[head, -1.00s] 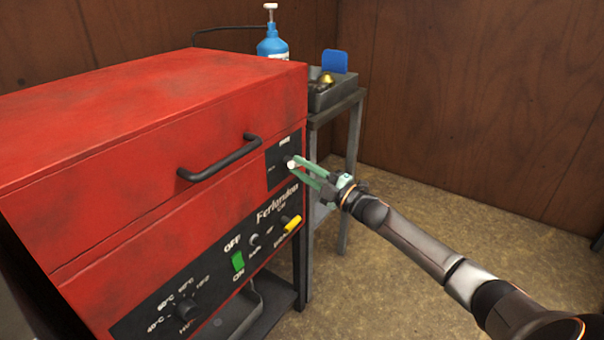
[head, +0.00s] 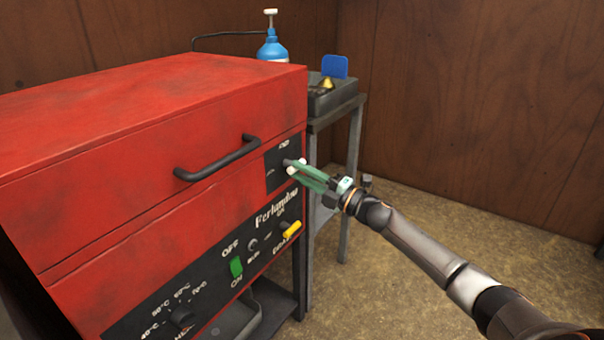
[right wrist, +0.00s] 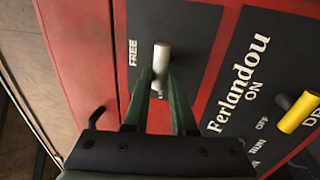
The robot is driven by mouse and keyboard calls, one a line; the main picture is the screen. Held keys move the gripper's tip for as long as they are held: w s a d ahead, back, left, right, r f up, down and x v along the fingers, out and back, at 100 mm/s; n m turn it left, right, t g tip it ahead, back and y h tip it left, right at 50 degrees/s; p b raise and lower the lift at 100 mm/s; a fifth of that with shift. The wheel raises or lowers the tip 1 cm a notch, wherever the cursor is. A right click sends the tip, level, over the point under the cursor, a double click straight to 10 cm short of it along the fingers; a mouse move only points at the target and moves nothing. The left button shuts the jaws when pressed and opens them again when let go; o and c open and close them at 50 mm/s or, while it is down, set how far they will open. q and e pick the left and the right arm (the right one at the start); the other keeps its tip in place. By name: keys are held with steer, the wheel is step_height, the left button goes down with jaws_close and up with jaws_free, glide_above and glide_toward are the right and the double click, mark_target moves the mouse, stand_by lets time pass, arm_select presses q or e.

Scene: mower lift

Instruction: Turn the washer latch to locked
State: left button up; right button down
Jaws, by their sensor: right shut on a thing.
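The red washer (head: 130,130) fills the left of the head view. Its latch (head: 287,162) is a small grey lever on a black plate at the right end of the front, by the black handle. In the right wrist view the latch (right wrist: 161,58) is a light grey peg beside the word FREE. My right gripper (head: 297,168) is shut on the latch, with its green fingers on either side. The fingers also show in the right wrist view (right wrist: 160,88). A locked label cannot be read. My left gripper is not in view.
Below the latch are a yellow knob (head: 292,229), a green switch (head: 236,266) and a temperature dial (head: 181,317). The black bar handle (head: 217,160) juts out left of the latch. The floor at right is clear.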

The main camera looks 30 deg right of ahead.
steer(key=c, duration=0.8)
jaws_free()
steer(key=shift+o, duration=0.2)
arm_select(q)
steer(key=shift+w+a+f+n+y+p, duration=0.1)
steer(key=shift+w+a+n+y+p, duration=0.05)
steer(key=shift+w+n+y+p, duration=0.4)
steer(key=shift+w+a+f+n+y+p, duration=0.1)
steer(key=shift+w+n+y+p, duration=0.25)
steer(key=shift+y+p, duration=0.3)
arm_select(e)
steer(key=v, duration=1.2)
steer(key=shift+s, duration=0.2)
